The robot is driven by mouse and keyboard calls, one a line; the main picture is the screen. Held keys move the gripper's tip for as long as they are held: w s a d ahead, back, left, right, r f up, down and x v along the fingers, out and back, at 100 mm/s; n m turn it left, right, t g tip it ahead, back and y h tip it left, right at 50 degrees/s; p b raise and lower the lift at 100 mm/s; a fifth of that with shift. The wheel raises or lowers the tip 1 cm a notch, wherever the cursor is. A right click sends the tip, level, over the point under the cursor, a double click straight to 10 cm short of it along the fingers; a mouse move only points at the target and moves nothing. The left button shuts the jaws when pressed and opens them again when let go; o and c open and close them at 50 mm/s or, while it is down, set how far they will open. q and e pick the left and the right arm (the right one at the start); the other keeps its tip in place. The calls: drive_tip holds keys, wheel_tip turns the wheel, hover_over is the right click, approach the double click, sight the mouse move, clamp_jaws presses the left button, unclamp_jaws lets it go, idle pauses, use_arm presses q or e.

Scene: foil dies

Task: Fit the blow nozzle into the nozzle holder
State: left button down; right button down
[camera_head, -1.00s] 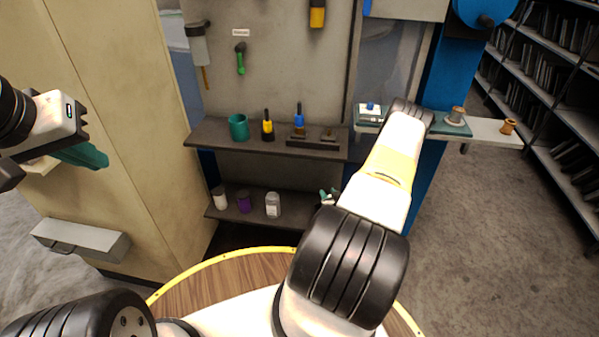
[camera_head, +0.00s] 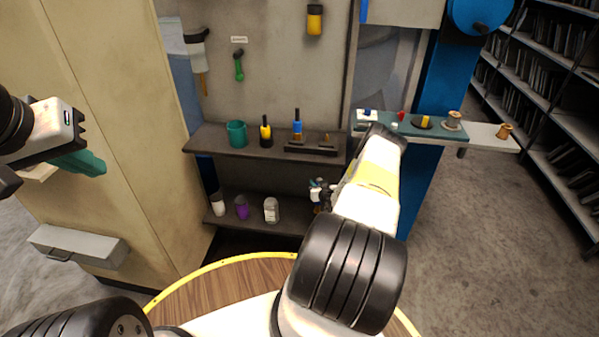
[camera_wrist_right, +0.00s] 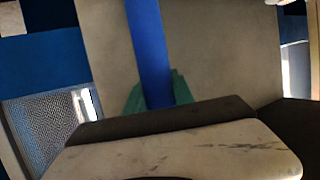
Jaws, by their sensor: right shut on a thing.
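My right gripper (camera_head: 319,187) is in front of the shelf unit, just right of the lower shelf's bottles, partly hidden by my right forearm. In the right wrist view its green fingers (camera_wrist_right: 152,95) close around a long blue piece (camera_wrist_right: 150,50), which I take to be the blow nozzle; its far end runs out of the picture. A dark rack (camera_head: 312,148) on the upper shelf carries a blue-handled tool (camera_head: 297,127); I cannot tell whether it is the nozzle holder. My left gripper (camera_head: 82,160), with teal fingers, is at the far left, away from the shelves; its opening is unclear.
The upper shelf (camera_head: 215,138) also carries a green cup (camera_head: 237,134) and a yellow-black tool (camera_head: 265,133). Bottles stand on the lower shelf (camera_head: 290,228). A green-handled tool (camera_head: 239,66) hangs above. A side shelf (camera_head: 480,130) with small parts is at the right.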

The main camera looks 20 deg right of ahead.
drive_tip(key=shift+g, duration=0.3)
drive_tip(key=f, duration=0.1)
drive_tip(key=s+f, duration=0.1)
drive_tip(key=f, duration=0.1)
drive_tip(key=shift+s+a+f, duration=0.25)
drive_tip(key=shift+s+f, duration=0.1)
drive_tip(key=shift+f, duration=0.05)
drive_tip(key=c, duration=1.2)
unclamp_jaws()
drive_tip(key=shift+f, duration=0.15)
drive_tip(key=shift+o, duration=0.6)
drive_tip(key=shift+w, duration=0.15)
drive_tip(key=shift+w+r, duration=0.1)
drive_tip(key=shift+r, duration=0.25)
drive_tip(key=v, duration=1.2)
drive_tip(key=shift+w, duration=0.1)
